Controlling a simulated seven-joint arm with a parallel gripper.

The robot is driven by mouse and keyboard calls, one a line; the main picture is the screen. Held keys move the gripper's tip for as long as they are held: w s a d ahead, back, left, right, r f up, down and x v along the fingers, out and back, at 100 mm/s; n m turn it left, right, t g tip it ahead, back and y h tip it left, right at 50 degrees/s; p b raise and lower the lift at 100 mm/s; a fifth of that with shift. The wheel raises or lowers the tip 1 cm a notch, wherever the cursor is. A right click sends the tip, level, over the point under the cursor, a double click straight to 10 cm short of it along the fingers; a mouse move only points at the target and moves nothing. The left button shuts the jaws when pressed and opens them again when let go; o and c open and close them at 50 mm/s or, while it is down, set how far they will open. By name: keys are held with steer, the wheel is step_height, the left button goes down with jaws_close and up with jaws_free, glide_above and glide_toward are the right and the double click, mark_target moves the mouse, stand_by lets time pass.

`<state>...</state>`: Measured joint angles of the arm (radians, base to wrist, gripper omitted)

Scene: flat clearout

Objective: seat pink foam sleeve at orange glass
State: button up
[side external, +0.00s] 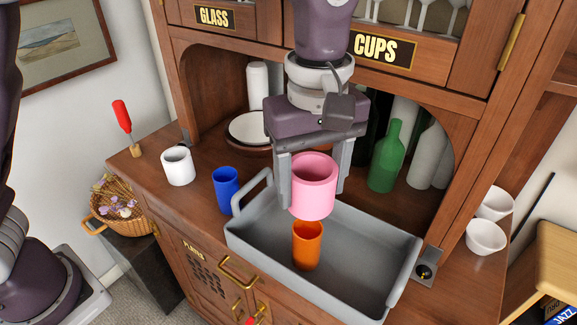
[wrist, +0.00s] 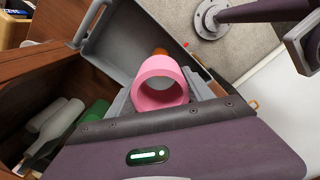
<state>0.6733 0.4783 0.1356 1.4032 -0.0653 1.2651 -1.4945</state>
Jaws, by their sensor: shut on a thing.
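The pink foam sleeve (side external: 313,187) is a thick-walled open tube. My gripper (side external: 315,188) is shut on it, with a finger on each side, and holds it above the grey tray. The sleeve also shows in the wrist view (wrist: 160,86), between the fingers. The orange glass (side external: 307,246) stands upright in the grey tray, below the sleeve. In the side view the sleeve's lower edge comes close to the glass's rim; I cannot tell the exact gap. In the wrist view only a bit of the orange glass (wrist: 160,51) shows behind the sleeve.
The grey tray (side external: 385,235) has raised walls and handles, and its right part is bare. A blue cup (side external: 226,188) and a white mug (side external: 178,166) stand to its left. Green (side external: 386,160) and white bottles stand behind it on the right. White bowls (side external: 486,238) sit at the far right.

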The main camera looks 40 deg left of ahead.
glide_above(306, 247)
steer(key=w+a, duration=0.1)
steer(key=w, duration=0.1)
steer(key=shift+f, duration=2.55)
steer(key=shift+f, duration=5.1)
steer(key=o, duration=1.4)
step_height(306, 247, up, 7)
steer(key=shift+r, duration=0.1)
